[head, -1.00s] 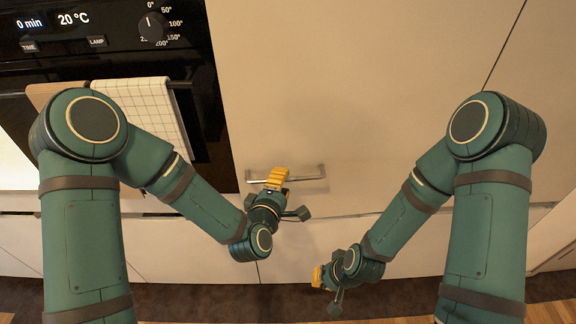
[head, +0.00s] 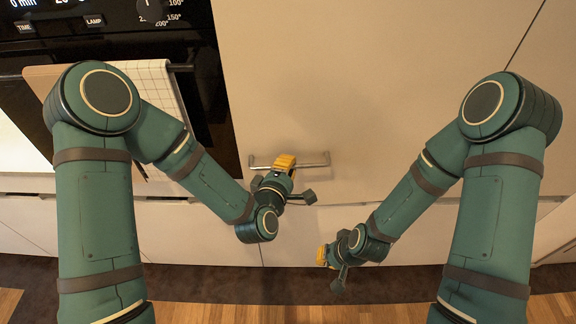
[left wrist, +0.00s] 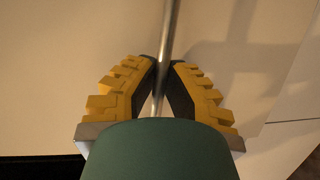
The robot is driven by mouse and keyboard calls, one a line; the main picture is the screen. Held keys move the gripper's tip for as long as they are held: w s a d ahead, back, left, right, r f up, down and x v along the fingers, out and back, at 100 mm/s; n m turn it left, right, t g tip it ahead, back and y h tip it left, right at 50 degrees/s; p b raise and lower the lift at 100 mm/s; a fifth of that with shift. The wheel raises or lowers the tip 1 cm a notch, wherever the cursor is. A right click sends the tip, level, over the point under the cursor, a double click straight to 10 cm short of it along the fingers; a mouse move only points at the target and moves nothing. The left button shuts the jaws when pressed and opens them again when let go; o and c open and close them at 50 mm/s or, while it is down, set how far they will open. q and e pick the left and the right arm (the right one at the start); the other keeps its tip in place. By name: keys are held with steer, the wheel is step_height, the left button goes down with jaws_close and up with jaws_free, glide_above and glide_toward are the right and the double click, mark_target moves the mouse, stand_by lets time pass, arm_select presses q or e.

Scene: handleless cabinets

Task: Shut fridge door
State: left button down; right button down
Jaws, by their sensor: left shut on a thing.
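The fridge door (head: 370,60) is a large, plain cream panel right of the oven. It looks flush with the panels beside it, though a small gap would be hard to tell. Its bar handle (head: 315,163) runs level near the door's lower edge. My left gripper (head: 285,162) is at the handle, and in the left wrist view its yellow fingers (left wrist: 163,75) are closed around the metal bar (left wrist: 168,30). My right gripper (head: 321,256) hangs low in front of the lower cabinet panels, apart from everything. Its fingertips are too small and turned to read.
The black oven (head: 205,100) with a rail stands at the left. A checked towel (head: 150,85) and a brown one (head: 40,78) hang on the rail, close to my left arm. Lower cabinet fronts (head: 180,230) run beneath. The wooden floor (head: 220,313) in front looks clear.

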mark_target(291, 127)
arm_select(q)
steer(key=shift+w, duration=0.1)
steer(key=shift+w+a+h+b, duration=0.1)
steer(key=shift+w+h+b, duration=0.3)
steer(key=shift+w+b, duration=0.4)
steer(key=c, duration=1)
jaws_free()
step_height(291, 127, up, 10)
steer(key=shift+r, duration=0.1)
